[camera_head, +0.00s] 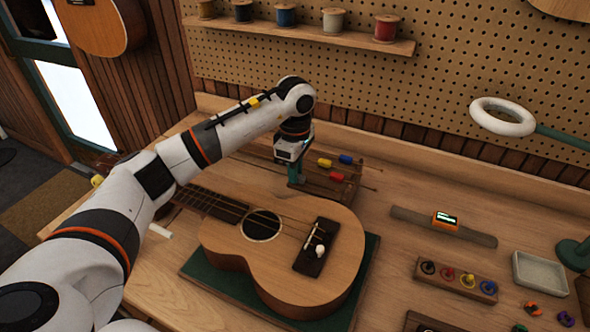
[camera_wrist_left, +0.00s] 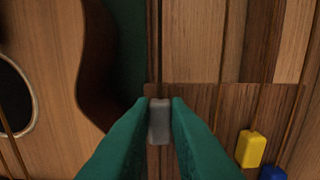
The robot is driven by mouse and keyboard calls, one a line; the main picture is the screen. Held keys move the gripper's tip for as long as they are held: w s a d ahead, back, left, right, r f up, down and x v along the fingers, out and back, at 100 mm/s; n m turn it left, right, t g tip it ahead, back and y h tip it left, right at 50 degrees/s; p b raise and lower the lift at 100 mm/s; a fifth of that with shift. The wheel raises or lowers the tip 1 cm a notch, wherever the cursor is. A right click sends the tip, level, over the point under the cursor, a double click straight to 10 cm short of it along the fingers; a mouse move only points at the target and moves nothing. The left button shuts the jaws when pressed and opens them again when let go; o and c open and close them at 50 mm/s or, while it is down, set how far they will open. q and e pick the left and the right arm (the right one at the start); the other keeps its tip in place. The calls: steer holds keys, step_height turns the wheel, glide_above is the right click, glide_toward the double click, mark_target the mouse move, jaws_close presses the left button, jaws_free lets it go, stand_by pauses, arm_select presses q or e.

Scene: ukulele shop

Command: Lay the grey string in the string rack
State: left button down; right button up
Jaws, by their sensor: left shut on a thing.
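My left gripper (camera_head: 296,178) points down at the left part of the wooden string rack (camera_head: 346,195), just behind the ukulele. In the left wrist view its green fingers (camera_wrist_left: 159,112) are shut on the grey tab of the grey string (camera_wrist_left: 159,122). The tab is over the left edge of the rack (camera_wrist_left: 210,105); I cannot tell whether it touches the wood. Strings with yellow (camera_head: 324,163), blue (camera_head: 345,159) and red (camera_head: 336,177) tabs are at the rack. The grey tab is hidden in the head view. My right gripper is out of view.
The ukulele (camera_head: 285,255) lies on a green mat (camera_head: 368,262) close in front of the rack. An orange tuner on a wooden strip (camera_head: 475,235), a peg block (camera_head: 455,278) and a pale tray (camera_head: 540,272) stand to the right. Bench space right of the rack is clear.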

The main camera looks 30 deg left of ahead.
arm_select(q)
steer(key=c, duration=1)
jaws_free()
steer(key=shift+c, duration=0.2)
steer(key=shift+r+p, duration=2.05)
steer(key=shift+r, duration=1.45)
